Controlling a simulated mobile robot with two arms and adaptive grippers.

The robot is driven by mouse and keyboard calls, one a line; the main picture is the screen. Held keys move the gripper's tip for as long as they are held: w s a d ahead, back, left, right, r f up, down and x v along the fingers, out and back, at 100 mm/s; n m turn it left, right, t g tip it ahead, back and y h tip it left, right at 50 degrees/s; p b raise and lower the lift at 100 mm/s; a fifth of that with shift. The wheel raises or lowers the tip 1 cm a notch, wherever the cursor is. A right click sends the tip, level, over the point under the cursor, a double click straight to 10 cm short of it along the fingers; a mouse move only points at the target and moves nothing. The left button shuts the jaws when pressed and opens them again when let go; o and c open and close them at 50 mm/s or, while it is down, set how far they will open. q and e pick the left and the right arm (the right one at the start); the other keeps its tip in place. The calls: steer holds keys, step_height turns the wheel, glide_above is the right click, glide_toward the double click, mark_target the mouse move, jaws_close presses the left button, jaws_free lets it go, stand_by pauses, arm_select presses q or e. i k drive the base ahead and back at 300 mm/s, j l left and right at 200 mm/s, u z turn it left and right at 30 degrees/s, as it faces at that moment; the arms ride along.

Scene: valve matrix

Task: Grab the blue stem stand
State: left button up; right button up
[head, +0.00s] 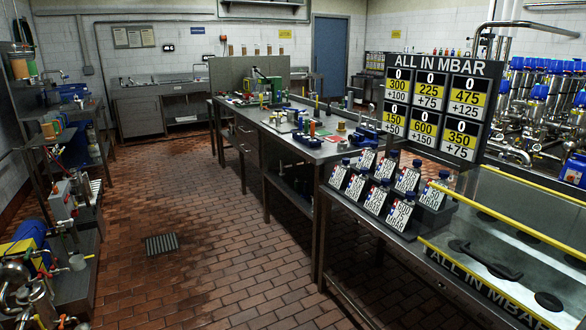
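Neither of my grippers shows in the head view. I cannot tell for sure which object is the blue stem stand. A low blue item (367,136) sits on the near right end of the long steel workbench (325,154), and a flatter blue item (308,140) lies to its left near the bench's front edge. Both are small in view and their details are unclear. Nothing of mine touches either one.
Several blue-capped units with white pressure cards (354,188) stand on a rack at the right. Behind them is a board headed "ALL IN MBAR" (434,100). Shelves with equipment (80,150) line the left wall. The brick floor (200,230) between is open, with a drain grate (161,244).

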mark_target(306, 193)
steer(key=i+z, duration=0.1)
steer(key=i, duration=2.6)
